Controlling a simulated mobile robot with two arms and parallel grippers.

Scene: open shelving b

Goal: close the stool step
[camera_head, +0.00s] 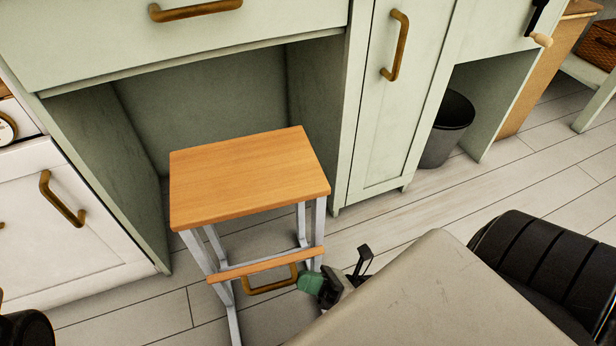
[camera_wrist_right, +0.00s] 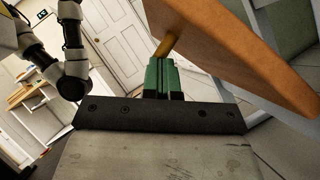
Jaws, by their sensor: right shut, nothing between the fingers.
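The stool has an orange-brown wooden seat (camera_head: 250,175) on grey metal legs, standing in front of an open cabinet bay in the head view. Its step (camera_head: 262,264) shows as a narrow wooden strip low at the front of the legs, with a brass handle (camera_head: 268,286) just below it. My right gripper (camera_head: 308,283) has green fingers, shut and empty, at the right end of the handle. In the right wrist view, the green fingers (camera_wrist_right: 163,76) point at the brass handle (camera_wrist_right: 167,45), beside a large wooden board (camera_wrist_right: 235,50). Whether they touch it is unclear. My left gripper is not seen.
Pale green cabinets (camera_head: 396,90) stand behind and right of the stool. A white cabinet (camera_head: 65,215) is at left. A dark bin (camera_head: 447,130) stands at the back right. The plank floor (camera_head: 400,215) between bin and stool is clear.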

